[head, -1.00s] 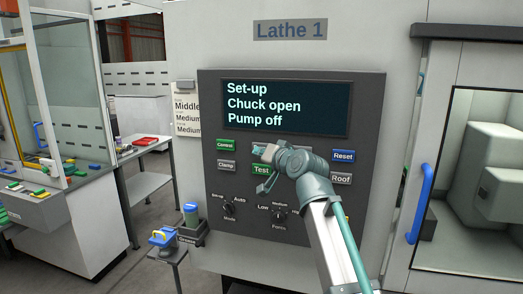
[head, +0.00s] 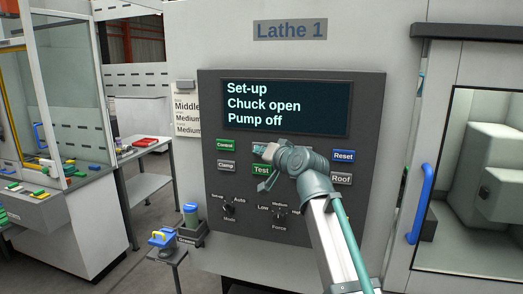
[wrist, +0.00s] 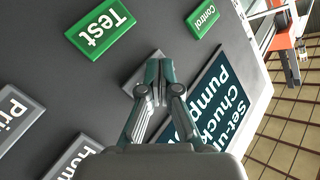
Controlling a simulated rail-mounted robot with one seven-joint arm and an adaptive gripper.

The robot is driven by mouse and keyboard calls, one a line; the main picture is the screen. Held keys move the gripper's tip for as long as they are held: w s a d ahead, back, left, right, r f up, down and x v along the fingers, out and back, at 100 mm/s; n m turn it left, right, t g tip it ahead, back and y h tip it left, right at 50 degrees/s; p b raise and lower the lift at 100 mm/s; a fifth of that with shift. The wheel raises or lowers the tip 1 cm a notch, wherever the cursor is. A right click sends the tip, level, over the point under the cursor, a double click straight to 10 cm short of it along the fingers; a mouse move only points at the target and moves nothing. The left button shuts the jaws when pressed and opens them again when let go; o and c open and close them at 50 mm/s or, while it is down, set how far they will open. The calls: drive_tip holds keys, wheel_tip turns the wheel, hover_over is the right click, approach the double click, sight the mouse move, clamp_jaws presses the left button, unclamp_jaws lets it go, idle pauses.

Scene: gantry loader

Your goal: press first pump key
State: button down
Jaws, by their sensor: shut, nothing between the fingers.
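The control panel (head: 375,105) of Lathe 1 has a dark screen (head: 285,106) reading "Set-up, Chuck open, Pump off". A grey key (head: 259,147) lies under the screen, right of the green Control key (head: 226,145) and above the green Test key (head: 261,169). Its label is mostly hidden behind my gripper. In the wrist view my gripper (wrist: 158,66) is shut and empty, with its tips over this grey key (wrist: 134,84). I cannot tell whether they touch it. The Test key (wrist: 100,27) and Control key (wrist: 203,20) are clear of the tips.
Two rotary knobs, mode (head: 229,207) and force (head: 279,212), sit below. A blue door handle (head: 420,204) is at the right. A small stand with blue-topped items is lower left.

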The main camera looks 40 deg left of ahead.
drive_tip(key=shift+w, duration=0.15)
idle(0.5)
drive_tip(key=shift+s+d, duration=0.25)
drive_tip(key=shift+s, duration=0.5)
drive_tip(key=s, duration=0.1)
drive_tip(key=s+d+p, duration=0.1)
drive_tip(key=s, duration=0.2)
drive_tip(key=shift+s+d+p, duration=0.35)
drive_tip(key=shift+p, duration=0.05)
idle(0.6)
